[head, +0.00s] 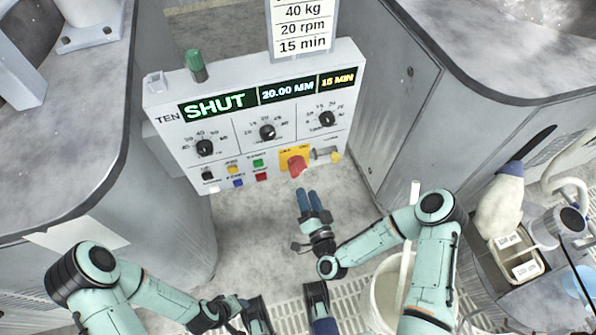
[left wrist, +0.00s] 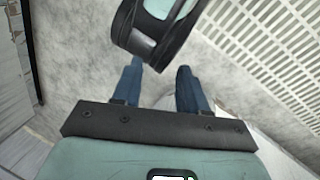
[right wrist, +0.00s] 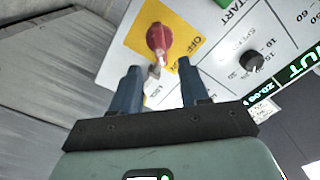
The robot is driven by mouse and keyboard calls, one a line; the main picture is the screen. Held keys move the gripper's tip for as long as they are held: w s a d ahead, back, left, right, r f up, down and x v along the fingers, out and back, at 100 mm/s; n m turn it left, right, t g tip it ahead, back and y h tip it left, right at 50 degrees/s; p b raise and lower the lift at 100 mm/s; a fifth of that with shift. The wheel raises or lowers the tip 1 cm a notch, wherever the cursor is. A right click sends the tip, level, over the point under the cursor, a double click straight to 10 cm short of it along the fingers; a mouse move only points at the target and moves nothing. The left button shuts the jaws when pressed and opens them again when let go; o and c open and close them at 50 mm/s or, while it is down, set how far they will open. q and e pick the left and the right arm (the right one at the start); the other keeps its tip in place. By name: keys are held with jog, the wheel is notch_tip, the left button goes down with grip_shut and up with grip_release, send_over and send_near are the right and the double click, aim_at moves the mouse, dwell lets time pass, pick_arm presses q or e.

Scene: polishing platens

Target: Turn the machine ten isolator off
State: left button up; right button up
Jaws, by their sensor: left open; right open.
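The machine ten panel (head: 180,128) is a white box marked TEN, with a lit display reading SHUT, 20.00 MM and 15 MIN. Its isolator is a red rotary handle (head: 297,166) on a yellow plate (head: 284,152) at the panel's lower right. In the right wrist view the red handle (right wrist: 159,38) lies just beyond my fingertips, on a plate marked OFF. My right gripper (head: 314,192) is open just below the handle, apart from it; its blue fingers also show in the right wrist view (right wrist: 158,78). My left gripper (left wrist: 158,75) is open and empty, low over the floor.
Knobs (head: 268,132) and small coloured buttons (head: 261,177) sit left of the isolator. A metal hasp (head: 325,153) is just to its right. Grey curved machine housings flank the panel.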

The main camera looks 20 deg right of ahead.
aim_at(299, 174)
pick_arm(q)
jog(key=shift+w+a+f+t+y+b, duration=0.15)
jog(key=shift+w+a+f+b, duration=0.2)
jog(key=shift+w+f, duration=0.2)
jog(key=shift+w+a+f+t+y+b, duration=0.15)
jog(key=shift+w+a+f+b, duration=0.2)
jog(key=shift+w, duration=0.3)
pick_arm(e)
jog(key=w, duration=1)
jog(key=shift+a, duration=0.15)
pick_arm(q)
jog(key=shift+d, duration=0.1)
pick_arm(e)
jog(key=shift+c, duration=0.3)
grip_shut()
